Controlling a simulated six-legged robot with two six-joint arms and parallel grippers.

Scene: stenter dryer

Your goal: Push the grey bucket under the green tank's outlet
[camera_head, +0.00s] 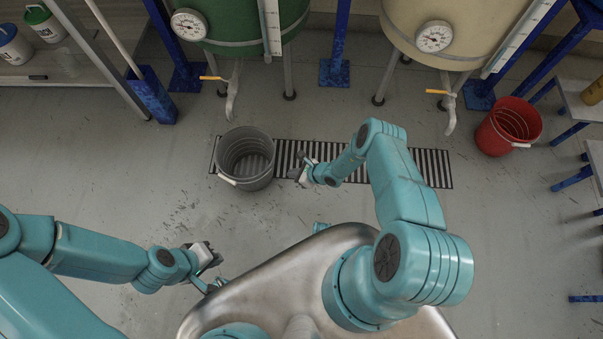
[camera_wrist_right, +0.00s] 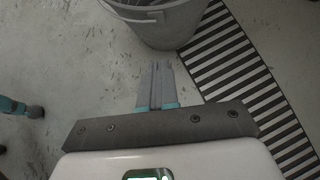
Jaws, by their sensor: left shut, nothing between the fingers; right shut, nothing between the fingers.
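The grey bucket (camera_head: 246,158) stands upright on the floor, over the left end of the drain grate. The green tank (camera_head: 240,20) is at the top of the head view, and its outlet (camera_head: 232,95) hangs a little above and left of the bucket in the picture. My right gripper (camera_head: 302,170) is shut and empty, to the right of the bucket and apart from it. In the right wrist view its closed fingers (camera_wrist_right: 157,85) point at the bucket (camera_wrist_right: 165,22), with a small gap. My left gripper (camera_head: 215,270) is shut and empty, below and left of the bucket.
A beige tank (camera_head: 450,25) with its own outlet (camera_head: 450,115) stands at the right. A red bucket (camera_head: 508,127) is near it. The slatted grate (camera_head: 400,165) lies flat in the floor. Blue posts (camera_head: 150,95) and tank legs flank the outlets. The floor left of the grey bucket is clear.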

